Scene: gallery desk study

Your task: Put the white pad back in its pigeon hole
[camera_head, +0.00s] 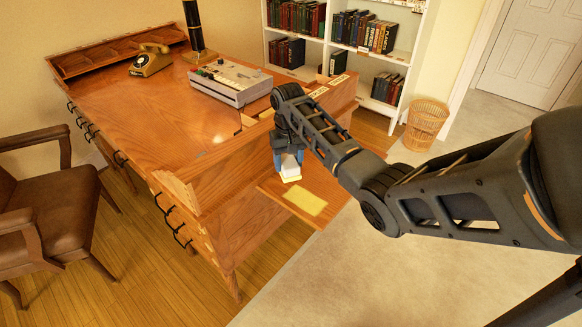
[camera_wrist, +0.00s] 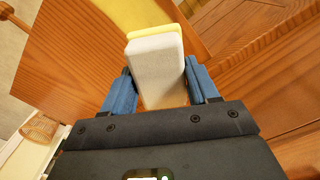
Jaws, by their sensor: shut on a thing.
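The white pad (camera_wrist: 155,60) is a thick pale block between the blue fingers of my gripper (camera_wrist: 161,88) in the wrist view. In the head view the white pad (camera_head: 290,168) hangs below my gripper (camera_head: 288,157), over the wooden board at the desk's near side. A yellow strip (camera_wrist: 150,33) shows along the pad's far edge; I cannot tell if it belongs to it. The wooden desk (camera_head: 140,105) has a rack of low compartments (camera_head: 115,50) along its far edge. The inside of the near raised part is hidden from the head view.
A flat yellow sheet or pad (camera_head: 305,201) lies on the wooden board (camera_head: 271,187). A grey machine (camera_head: 230,82), a telephone (camera_head: 150,60) and a dark column (camera_head: 194,28) stand on the desk. A chair (camera_head: 45,205), wicker basket (camera_head: 426,124) and bookcase (camera_head: 400,58) stand around it.

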